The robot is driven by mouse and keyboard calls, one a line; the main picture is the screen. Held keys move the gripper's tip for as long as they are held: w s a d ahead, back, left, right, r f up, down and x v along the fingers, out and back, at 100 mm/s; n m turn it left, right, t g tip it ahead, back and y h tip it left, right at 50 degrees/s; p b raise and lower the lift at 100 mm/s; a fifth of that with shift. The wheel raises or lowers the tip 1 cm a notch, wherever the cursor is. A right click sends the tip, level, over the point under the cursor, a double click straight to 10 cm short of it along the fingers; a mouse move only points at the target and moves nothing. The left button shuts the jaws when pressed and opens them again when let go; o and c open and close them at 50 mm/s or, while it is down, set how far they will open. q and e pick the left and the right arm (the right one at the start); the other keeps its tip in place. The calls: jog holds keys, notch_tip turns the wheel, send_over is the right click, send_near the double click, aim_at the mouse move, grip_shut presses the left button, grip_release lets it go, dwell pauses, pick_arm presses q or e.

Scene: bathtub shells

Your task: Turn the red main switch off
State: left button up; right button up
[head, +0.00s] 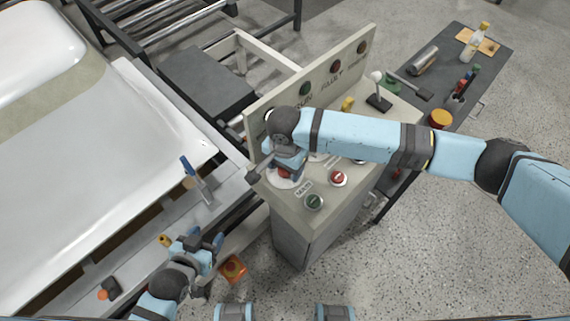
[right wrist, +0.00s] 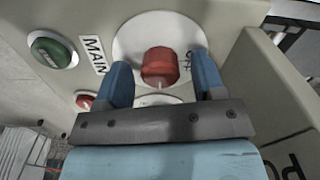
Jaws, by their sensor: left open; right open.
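The red main switch (right wrist: 160,64) is a knob on a round white plate (right wrist: 128,40), next to the MAIN label (right wrist: 94,53). My right gripper (right wrist: 161,70) is open, with one blue finger on each side of the knob. A gap shows between each finger and the knob, so the knob is not clamped. In the head view a little red of the switch (head: 284,173) shows under my right gripper (head: 284,166), which hides most of it. My left gripper (head: 207,244) is open and empty, low at the left, away from the console.
A green button (head: 315,202) and a red button (head: 338,178) sit beside the switch on the console top. The upright lamp panel (head: 312,85) stands close behind. A lever (head: 378,90) is further right. A white tub shell (head: 90,150) fills the left.

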jog(key=c, duration=0.9)
